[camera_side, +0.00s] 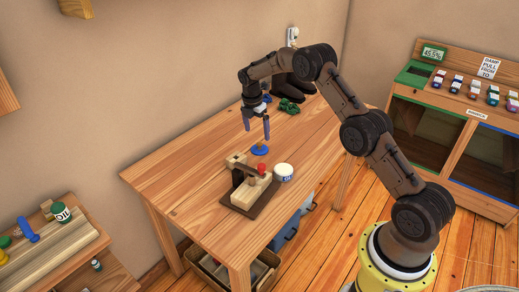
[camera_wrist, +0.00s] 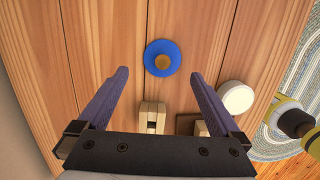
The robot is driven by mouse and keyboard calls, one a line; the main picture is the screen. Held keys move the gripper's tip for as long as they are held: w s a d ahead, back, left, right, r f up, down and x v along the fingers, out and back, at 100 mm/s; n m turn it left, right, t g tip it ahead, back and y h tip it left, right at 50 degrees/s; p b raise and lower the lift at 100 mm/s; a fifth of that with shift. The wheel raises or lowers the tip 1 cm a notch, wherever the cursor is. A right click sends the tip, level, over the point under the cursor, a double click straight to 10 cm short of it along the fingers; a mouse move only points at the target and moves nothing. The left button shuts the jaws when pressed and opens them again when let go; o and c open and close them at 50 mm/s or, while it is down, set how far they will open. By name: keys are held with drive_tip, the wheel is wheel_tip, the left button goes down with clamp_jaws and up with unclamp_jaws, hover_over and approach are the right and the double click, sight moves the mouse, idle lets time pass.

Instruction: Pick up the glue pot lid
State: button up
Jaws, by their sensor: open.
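A round blue lid with a small brown knob (camera_side: 260,150) lies flat on the wooden table, and it shows in the wrist view (camera_wrist: 162,62) too. It looks like the glue pot lid. My gripper (camera_side: 257,133) is above it, fingers pointing down, open and empty. In the wrist view, my gripper's fingers (camera_wrist: 159,73) stand wide apart, with the lid between and slightly beyond their tips. A small white round pot (camera_side: 284,171) with a dark-lettered label stands near the lid; its pale top shows at right in the wrist view (camera_wrist: 237,98).
A wooden block assembly (camera_side: 250,194) with a red knob sits on a dark board near the white pot. Green and dark items (camera_side: 290,105) are at the table's back. The table's left part (camera_side: 180,180) is clear.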

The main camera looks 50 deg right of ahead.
sight(259, 143)
drive_tip(key=shift+s+d+f, duration=0.1)
drive_tip(key=shift+d+f, duration=0.05)
drive_tip(key=shift+f, duration=1)
drive_tip(key=shift+s+d+f, duration=0.1)
drive_tip(key=shift+f, duration=1.05)
drive_tip(key=shift+s+d+f, duration=0.1)
drive_tip(key=shift+d+f, duration=0.05)
drive_tip(key=shift+f, duration=1)
drive_tip(key=shift+c, duration=0.2)
drive_tip(key=shift+w, duration=0.1)
drive_tip(key=c, duration=1.1)
drive_tip(key=shift+r, duration=0.1)
